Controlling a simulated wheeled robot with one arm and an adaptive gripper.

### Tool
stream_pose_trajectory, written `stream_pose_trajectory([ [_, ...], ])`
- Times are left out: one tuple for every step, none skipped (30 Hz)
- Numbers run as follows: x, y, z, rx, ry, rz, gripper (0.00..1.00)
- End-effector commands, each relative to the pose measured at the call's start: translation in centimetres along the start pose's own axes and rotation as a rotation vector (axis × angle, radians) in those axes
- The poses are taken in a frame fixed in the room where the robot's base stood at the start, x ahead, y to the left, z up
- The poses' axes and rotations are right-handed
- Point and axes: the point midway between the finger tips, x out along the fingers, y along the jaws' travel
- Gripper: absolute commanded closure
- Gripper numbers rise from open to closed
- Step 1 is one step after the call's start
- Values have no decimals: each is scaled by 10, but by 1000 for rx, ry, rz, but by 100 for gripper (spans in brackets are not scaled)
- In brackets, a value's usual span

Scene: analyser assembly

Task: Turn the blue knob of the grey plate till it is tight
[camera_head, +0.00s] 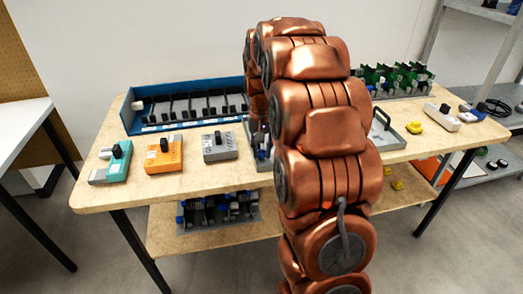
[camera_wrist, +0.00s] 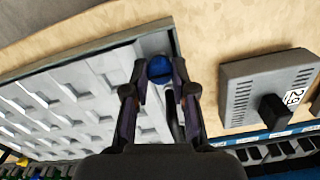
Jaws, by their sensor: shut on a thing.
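The blue knob (camera_wrist: 160,69) shows in the wrist view, near the upper corner of the grey plate (camera_wrist: 95,62). My gripper (camera_wrist: 158,80) is shut on the knob, with one dark finger on each side of it. The grey plate has rows of raised shapes on its face. In the head view my copper arm hides the gripper and the knob. Only part of what may be the plate shows beside the arm there. How tight the knob is cannot be told.
A grey box with a black knob (camera_wrist: 272,108) stands right of the plate in the wrist view. In the head view, an orange box (camera_head: 165,155), a teal box (camera_head: 112,162) and a blue rack (camera_head: 130,112) stand left of my arm. Yellow pieces (camera_head: 413,127) lie to the right.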

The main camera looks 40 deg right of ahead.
Motion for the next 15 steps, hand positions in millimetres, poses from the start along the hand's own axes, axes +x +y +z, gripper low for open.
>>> stream_pose_trajectory([
  [-2, 0, -1, 45, 6, -2, 100],
  [-2, 0, -1, 74, 6, -2, 100],
  [-2, 0, -1, 112, 6, -2, 100],
  [-2, 0, -2, 141, 6, -2, 100],
  [-2, 0, -2, 169, 6, -3, 100],
  [-2, 0, -1, 207, 6, -3, 100],
  [-2, 0, -1, 235, 6, -3, 100],
  [-2, 0, -2, 263, 6, -2, 100],
  [-3, 0, -2, 301, 6, -2, 100],
  [-3, 0, -2, 330, 6, -2, 100],
  [-3, 0, -2, 359, 6, -3, 100],
  [-3, 0, -2, 397, 6, -3, 100],
  [-3, 0, -2, 426, 6, -3, 100],
  [-3, 0, -1, 454, 6, -3, 100],
  [-3, 0, -1, 492, 6, -4, 100],
])
